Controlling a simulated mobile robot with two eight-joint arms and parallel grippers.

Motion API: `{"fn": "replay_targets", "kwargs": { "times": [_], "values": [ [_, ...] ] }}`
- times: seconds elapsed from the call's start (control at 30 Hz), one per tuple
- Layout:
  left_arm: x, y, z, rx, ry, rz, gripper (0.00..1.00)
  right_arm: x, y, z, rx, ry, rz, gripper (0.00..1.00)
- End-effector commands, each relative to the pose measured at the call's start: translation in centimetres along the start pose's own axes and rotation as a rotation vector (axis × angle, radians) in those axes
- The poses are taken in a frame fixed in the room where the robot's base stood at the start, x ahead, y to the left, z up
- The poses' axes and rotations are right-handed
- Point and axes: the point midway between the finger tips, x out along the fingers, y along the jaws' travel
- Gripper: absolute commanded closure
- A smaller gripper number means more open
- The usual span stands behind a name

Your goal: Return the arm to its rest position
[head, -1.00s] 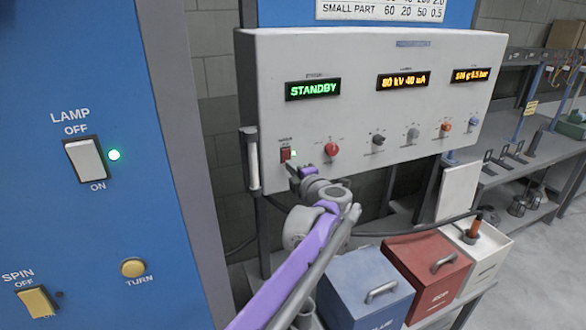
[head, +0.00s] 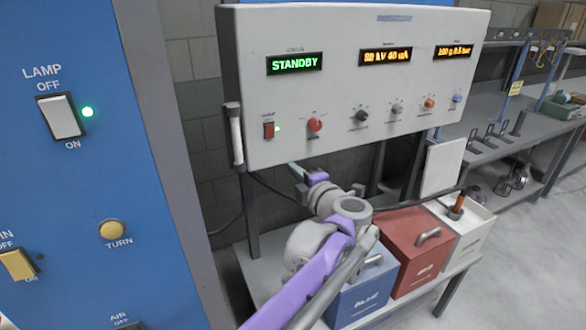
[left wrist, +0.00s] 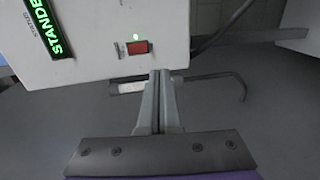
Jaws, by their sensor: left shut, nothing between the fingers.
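My left gripper (head: 297,170) is just below the lower edge of the grey control panel (head: 350,90), clear of its controls. In the left wrist view its two fingers (left wrist: 158,98) are together with nothing between them. The red rocker switch (head: 268,130) with a lit green lamp sits at the panel's lower left. It also shows in the left wrist view (left wrist: 138,48), a little beyond the fingertips and apart from them. The panel's green display (head: 294,63) reads STANDBY. My right gripper is in neither view.
A blue cabinet (head: 150,180) with a lamp switch (head: 60,117), lit green, stands at the left. Below the panel, blue (head: 350,297), red (head: 412,262) and white (head: 480,240) boxes stand on a low bench close to my arm. Shelving (head: 545,135) stands at the right.

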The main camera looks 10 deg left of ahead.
Motion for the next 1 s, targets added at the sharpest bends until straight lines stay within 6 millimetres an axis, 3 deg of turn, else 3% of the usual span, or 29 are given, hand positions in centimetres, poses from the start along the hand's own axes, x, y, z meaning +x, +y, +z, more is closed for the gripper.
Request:
{"fn": "replay_targets", "kwargs": {
  "times": [0.23,0.37,0.47,0.57,0.67,0.77,0.87,1.0],
  "values": [
    [0.1,0.3,-0.1,0.009,-0.016,0.012,1.0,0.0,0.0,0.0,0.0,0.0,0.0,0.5],
    [-0.1,1.9,-0.4,0.082,-0.129,0.092,1.0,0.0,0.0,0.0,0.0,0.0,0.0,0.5],
    [-1.3,3.1,-0.6,0.222,-0.298,0.19,1.0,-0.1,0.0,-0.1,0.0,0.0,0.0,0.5],
    [-3.9,2.1,-0.9,0.429,-0.492,0.267,1.0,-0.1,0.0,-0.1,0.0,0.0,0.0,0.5],
    [-7.1,-1.5,-2.1,0.669,-0.673,0.289,1.0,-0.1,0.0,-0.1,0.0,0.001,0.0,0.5],
    [-10.4,-7.3,-4.7,0.93,-0.836,0.249,1.0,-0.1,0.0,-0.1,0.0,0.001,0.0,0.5],
    [-13.1,-13.5,-8.4,1.163,-0.961,0.16,1.0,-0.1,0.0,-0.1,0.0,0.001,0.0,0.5],
    [-16.1,-21.2,-14.8,1.428,-1.079,-0.014,1.0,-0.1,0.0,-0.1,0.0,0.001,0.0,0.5]
  ]
}}
